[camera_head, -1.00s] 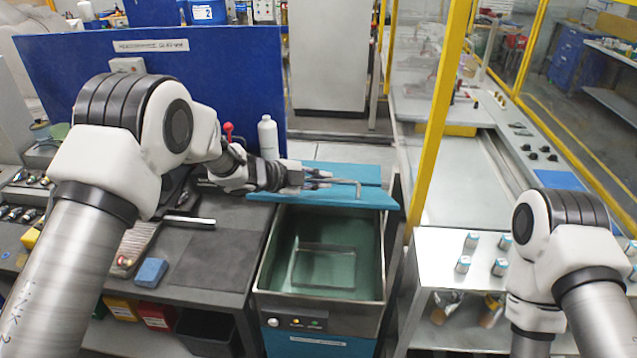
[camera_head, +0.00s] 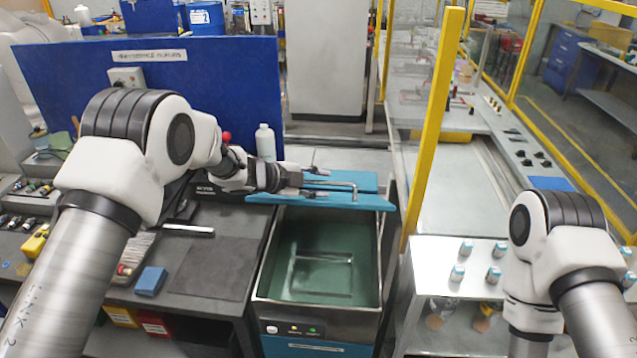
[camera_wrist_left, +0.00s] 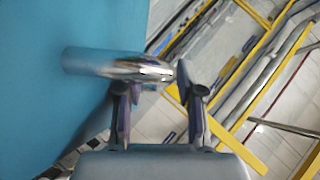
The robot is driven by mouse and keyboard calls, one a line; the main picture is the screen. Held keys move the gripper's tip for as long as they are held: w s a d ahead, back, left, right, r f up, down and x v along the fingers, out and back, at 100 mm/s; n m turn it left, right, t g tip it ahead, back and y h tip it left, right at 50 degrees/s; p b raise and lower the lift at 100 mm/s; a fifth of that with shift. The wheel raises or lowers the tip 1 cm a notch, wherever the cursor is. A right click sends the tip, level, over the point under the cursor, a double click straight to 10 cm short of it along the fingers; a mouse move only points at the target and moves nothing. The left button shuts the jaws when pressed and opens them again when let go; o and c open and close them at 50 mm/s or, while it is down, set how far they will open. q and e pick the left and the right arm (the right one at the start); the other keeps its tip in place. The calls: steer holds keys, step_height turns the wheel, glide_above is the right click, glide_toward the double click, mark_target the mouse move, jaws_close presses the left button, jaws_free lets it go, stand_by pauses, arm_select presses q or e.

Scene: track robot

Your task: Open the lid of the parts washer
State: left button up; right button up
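The parts washer (camera_head: 318,321) stands in the middle, a steel-rimmed tank with a greenish inside and a wire-like frame in it. Its teal lid (camera_head: 375,200) is raised at the back, leaving the tank uncovered. A metal bar handle (camera_head: 343,185) is on the lid; it also shows in the left wrist view (camera_wrist_left: 105,64). My left gripper (camera_head: 318,182) is at the handle with its fingers spread, one on each side of the bar in the head view. In the left wrist view the fingertips (camera_wrist_left: 155,75) are apart by the bar's end. My right gripper is outside the views.
A dark workbench (camera_head: 210,265) with a blue block (camera_head: 151,280) is left of the washer. A white bottle (camera_head: 265,143) stands behind it by a blue panel (camera_head: 225,90). A yellow post (camera_head: 433,125) and a metal table (camera_head: 440,255) with small cylinders are on the right.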

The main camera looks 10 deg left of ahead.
arm_select(q)
step_height(320, 180, up, 6)
steer(key=f, duration=0.1)
glide_above(278, 202)
steer(key=shift+s+r, duration=0.1)
steer(key=shift+r, duration=0.15)
